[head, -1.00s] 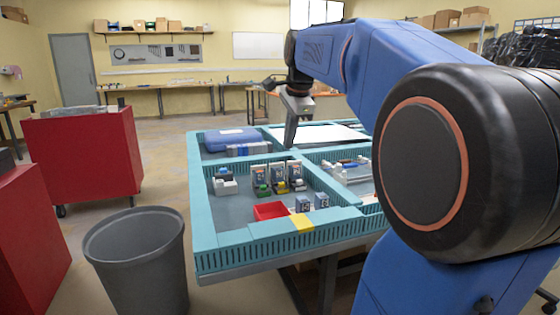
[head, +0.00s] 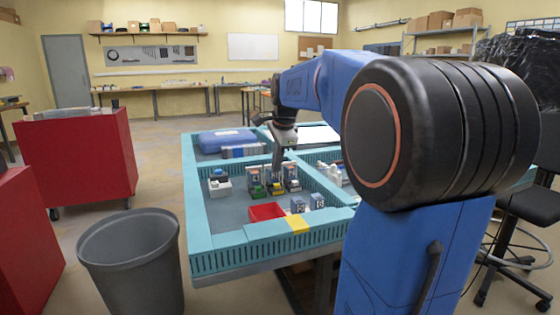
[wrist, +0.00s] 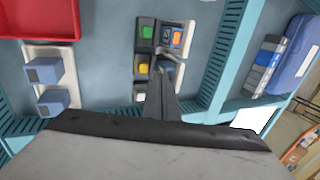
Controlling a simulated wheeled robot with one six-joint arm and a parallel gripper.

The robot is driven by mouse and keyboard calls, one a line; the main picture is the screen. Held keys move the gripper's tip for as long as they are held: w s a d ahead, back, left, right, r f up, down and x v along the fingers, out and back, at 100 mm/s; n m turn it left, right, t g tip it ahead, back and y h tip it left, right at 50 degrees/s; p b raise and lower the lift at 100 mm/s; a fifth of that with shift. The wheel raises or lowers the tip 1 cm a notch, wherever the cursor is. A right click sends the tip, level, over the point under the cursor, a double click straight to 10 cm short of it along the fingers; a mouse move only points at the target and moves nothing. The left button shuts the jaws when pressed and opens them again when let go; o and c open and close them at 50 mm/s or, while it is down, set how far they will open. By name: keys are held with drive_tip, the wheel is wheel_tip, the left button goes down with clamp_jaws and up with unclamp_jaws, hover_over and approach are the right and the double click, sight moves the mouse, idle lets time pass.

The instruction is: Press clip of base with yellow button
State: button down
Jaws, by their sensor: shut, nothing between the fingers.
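The base with the yellow button (head: 275,188) stands in the front-left compartment of the teal tray, between a base with a green button (head: 257,190) and one with a white button (head: 293,184). In the wrist view the yellow button (wrist: 143,70) lies between the green (wrist: 145,32) and white (wrist: 140,91) ones. My gripper (head: 276,171) is shut and empty, pointing down over the row. In the wrist view its fingertips (wrist: 164,70) appear at the rear of the yellow-button base and cover part of it. The clip is not clear, and I cannot tell whether they touch it.
A red bin (head: 266,212) and two grey-blue blocks (head: 298,205) sit in front of the row. A white base with a blue top (head: 219,183) stands to the left. Teal tray walls (head: 200,215) surround the compartment. A blue case (head: 228,140) lies behind.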

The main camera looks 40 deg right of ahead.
drive_tip(key=shift+w+d, duration=0.25)
drive_tip(key=shift+w, duration=0.55)
